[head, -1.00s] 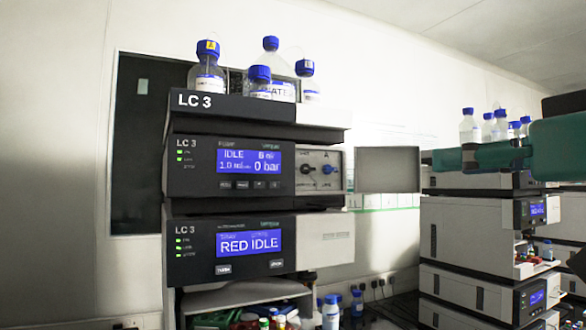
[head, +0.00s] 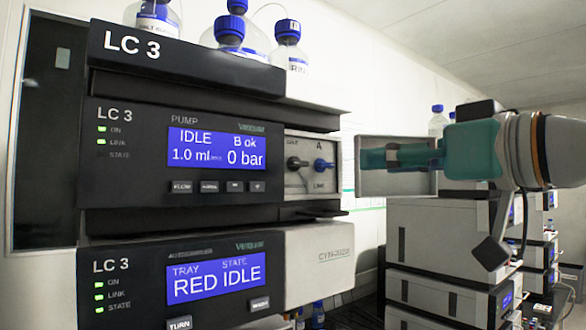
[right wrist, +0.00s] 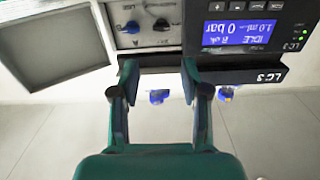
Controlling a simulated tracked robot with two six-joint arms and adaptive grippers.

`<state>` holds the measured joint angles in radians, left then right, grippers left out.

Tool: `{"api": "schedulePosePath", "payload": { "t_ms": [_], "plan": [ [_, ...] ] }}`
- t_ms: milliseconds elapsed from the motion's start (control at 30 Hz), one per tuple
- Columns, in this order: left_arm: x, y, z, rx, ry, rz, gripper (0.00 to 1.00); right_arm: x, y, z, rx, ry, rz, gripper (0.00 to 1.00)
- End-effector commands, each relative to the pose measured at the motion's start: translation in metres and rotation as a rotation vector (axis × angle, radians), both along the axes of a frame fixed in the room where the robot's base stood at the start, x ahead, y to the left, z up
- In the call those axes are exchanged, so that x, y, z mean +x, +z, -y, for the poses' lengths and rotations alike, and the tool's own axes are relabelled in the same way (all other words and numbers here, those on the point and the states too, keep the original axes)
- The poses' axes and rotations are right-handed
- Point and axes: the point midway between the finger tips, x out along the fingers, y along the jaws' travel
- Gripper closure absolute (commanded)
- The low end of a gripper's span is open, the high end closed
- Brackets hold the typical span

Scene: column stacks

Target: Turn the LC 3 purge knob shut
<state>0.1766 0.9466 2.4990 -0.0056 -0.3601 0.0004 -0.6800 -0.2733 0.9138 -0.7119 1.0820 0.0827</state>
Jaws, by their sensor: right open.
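The LC 3 pump module (head: 180,150) stands in the middle of the stack, its screen reading IDLE, B ok, 1.0 ml and 0 bar. A pale panel right of the screen carries a dark knob (head: 293,163) and a blue knob (head: 322,165); their small labels are too blurred to tell which is purge. Both knobs show upside down in the right wrist view, the dark one (right wrist: 162,25) and the blue one (right wrist: 130,28). My right gripper (head: 372,159) is open and empty, right of the knobs and apart from them. Its spread fingers (right wrist: 160,80) point toward the panel. My left gripper is out of view.
A grey open door (head: 405,183) stands out right of the knob panel, behind my right gripper. Blue-capped bottles (head: 230,40) stand on top of the stack. The LC 3 autosampler (head: 180,280) sits below the pump. Another instrument stack (head: 430,240) stands at right.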

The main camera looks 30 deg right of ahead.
Motion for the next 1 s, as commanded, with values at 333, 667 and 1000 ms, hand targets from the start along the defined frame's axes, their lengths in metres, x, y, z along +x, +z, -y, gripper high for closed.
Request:
{"api": "schedulePosePath", "payload": {
  "t_ms": [333,667,1000],
  "plan": [
    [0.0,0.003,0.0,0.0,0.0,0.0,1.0,0.057,-0.001,-0.004,0.001,-0.001,-0.006,0.54],
    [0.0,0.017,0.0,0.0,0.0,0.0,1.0,0.127,0.0,-0.012,0.001,0.007,-0.005,0.54],
    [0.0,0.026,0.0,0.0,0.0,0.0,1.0,0.164,0.0,-0.015,0.002,0.009,-0.001,0.54]
  ]
}}
